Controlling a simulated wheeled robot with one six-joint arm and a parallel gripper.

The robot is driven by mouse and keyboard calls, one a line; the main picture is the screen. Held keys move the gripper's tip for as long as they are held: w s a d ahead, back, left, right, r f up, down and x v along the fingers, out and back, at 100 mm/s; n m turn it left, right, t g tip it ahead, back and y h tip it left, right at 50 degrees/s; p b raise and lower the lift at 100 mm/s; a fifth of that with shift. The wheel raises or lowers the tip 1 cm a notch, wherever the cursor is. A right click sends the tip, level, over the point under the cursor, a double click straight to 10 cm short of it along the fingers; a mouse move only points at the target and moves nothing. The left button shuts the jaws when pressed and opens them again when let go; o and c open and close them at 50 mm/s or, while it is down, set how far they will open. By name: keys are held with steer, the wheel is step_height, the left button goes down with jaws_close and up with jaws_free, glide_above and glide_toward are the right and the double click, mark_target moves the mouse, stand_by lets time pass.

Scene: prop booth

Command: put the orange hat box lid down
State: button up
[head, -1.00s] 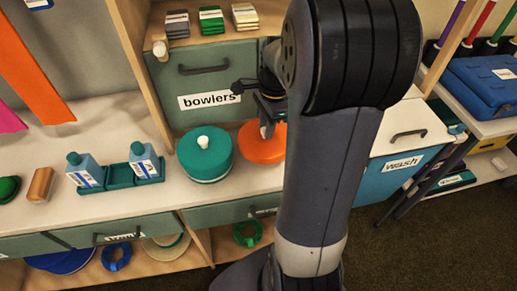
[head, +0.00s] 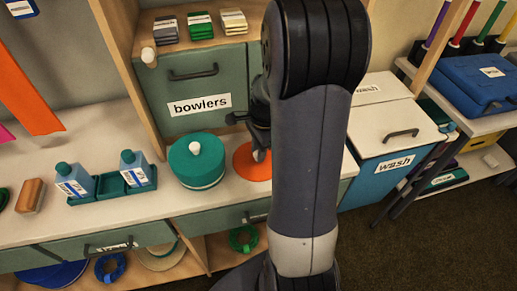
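The orange hat box lid (head: 245,166) is a flat round disc at the right part of the counter, beside the teal hat box. My arm hides its right side. My gripper (head: 260,153) is above it and appears shut on its knob, though the fingers are small and partly hidden by my arm. The lid is at or just above the counter top; I cannot tell whether it touches. The teal hat box (head: 198,170) stands left of it, with a teal lid and white knob on top.
A teal tray (head: 113,190) with blue bottles (head: 135,169) stands left on the counter (head: 40,228). A brown block (head: 31,195) is farther left. The "bowlers" cabinet (head: 195,85) rises behind. A blue "wash" bin (head: 385,172) stands to the right of my arm.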

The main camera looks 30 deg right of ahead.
mark_target(256, 154)
steer(key=o, duration=0.5)
steer(key=shift+c, duration=0.2)
steer(key=shift+r, duration=0.1)
step_height(256, 154, up, 12)
steer(key=d+p, duration=0.1)
steer(key=shift+d, duration=0.25)
steer(key=f, duration=0.4)
steer(key=a+f, duration=0.1)
steer(key=f, duration=0.3)
steer(key=f+b, duration=0.1)
steer(key=f, duration=0.3)
steer(key=shift+a, duration=0.25)
steer(key=shift+r, duration=1.9)
